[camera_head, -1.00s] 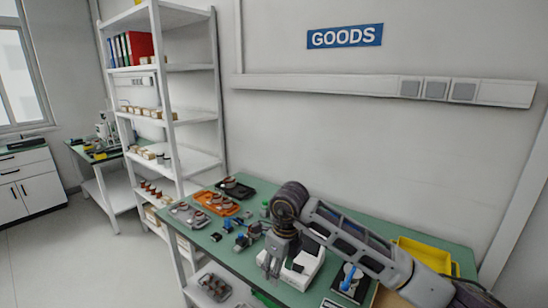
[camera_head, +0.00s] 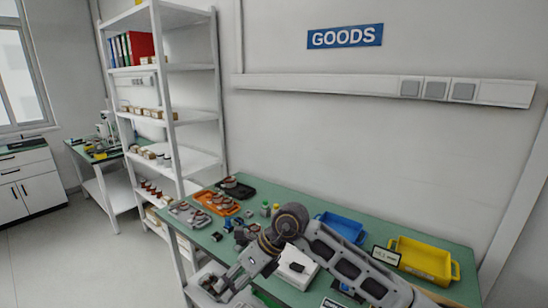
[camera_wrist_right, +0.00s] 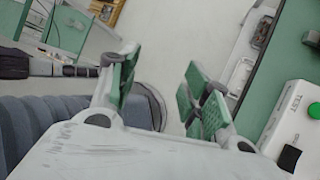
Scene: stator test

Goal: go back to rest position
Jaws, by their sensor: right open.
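My right gripper (camera_head: 222,288) is at the front edge of the green workbench (camera_head: 395,230), low in the head view, with its arm reaching in from the right. In the right wrist view its two green-padded fingers (camera_wrist_right: 160,95) stand apart with nothing between them. A white test box (camera_head: 297,266) is on the bench behind the arm and partly hidden by it. My left gripper is not in view.
A blue bin (camera_head: 341,228) and a yellow bin (camera_head: 425,260) stand at the bench's right. Grey, orange (camera_head: 217,204) and black trays with parts lie at the left end. A white shelf rack (camera_head: 165,120) stands behind left. The floor at left is clear.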

